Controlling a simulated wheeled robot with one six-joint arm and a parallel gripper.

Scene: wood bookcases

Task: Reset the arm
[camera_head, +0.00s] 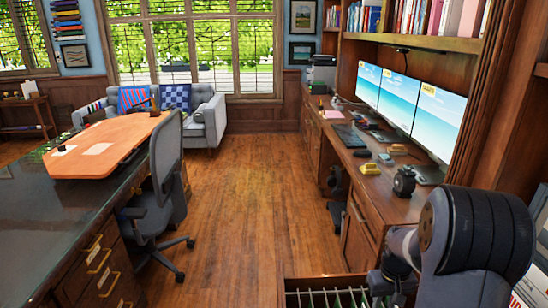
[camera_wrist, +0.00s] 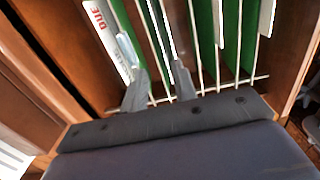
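My arm (camera_head: 470,240) shows at the lower right of the head view, bent down over an open file drawer (camera_head: 300,285). In the wrist view my gripper (camera_wrist: 152,52) points down into the drawer. Its two grey fingers are apart, and I see nothing clearly held between them. Thin pale rails and green hanging folders (camera_wrist: 232,40) lie below and around the fingers. A white paper with red letters (camera_wrist: 102,28) is just left of the left finger. How deep the fingertips reach is hard to tell. The head view does not show the fingers clearly.
The drawer stands out from the wooden desk (camera_head: 362,210), which bears monitors (camera_head: 402,97), a black tape dispenser (camera_head: 404,181) and a yellow object (camera_head: 370,168). Bookshelf wood is close at right. A grey chair (camera_head: 165,190) and dark desk (camera_head: 50,220) are left. The middle floor (camera_head: 245,200) is clear.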

